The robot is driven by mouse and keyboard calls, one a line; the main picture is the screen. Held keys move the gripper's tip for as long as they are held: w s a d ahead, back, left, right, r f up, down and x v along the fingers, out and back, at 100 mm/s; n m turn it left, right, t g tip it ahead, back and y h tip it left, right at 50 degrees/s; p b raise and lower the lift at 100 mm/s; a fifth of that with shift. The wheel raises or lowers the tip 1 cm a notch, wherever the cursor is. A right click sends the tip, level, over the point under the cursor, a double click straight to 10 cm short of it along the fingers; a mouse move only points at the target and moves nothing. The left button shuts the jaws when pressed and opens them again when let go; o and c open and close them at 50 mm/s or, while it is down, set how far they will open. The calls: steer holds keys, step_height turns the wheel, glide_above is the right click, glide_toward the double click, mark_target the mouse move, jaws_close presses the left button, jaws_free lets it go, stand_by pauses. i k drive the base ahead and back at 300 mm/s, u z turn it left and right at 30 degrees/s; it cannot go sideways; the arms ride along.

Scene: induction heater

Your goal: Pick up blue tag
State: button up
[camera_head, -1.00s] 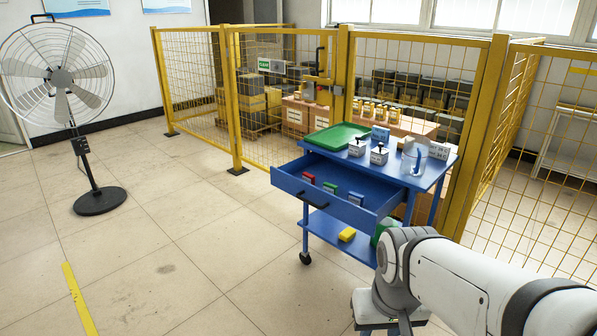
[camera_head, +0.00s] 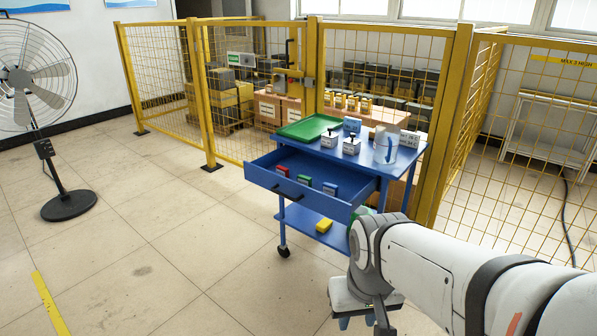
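A small blue tag (camera_head: 330,189) stands in the open top drawer (camera_head: 310,200) of a blue cart, to the right of a green tag (camera_head: 304,181) and a red tag (camera_head: 283,171). My gripper (camera_head: 362,322) hangs at the bottom of the picture, nearer to me than the cart and below the drawer in the picture. It is apart from the blue tag. The fingers are small and partly cut off by the bottom edge, so whether they are open or shut does not show.
The cart top holds a green tray (camera_head: 309,127), two small boxes with black handles (camera_head: 351,146) and a clear container (camera_head: 386,146). A yellow object (camera_head: 324,225) lies on the lower shelf. Yellow fencing (camera_head: 450,120) stands behind. A fan (camera_head: 40,120) stands left; floor between is clear.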

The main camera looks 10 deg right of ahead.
mark_target(332, 189)
steer(key=z, duration=0.15)
steer(key=i, duration=1.65)
steer(key=u, duration=0.4)
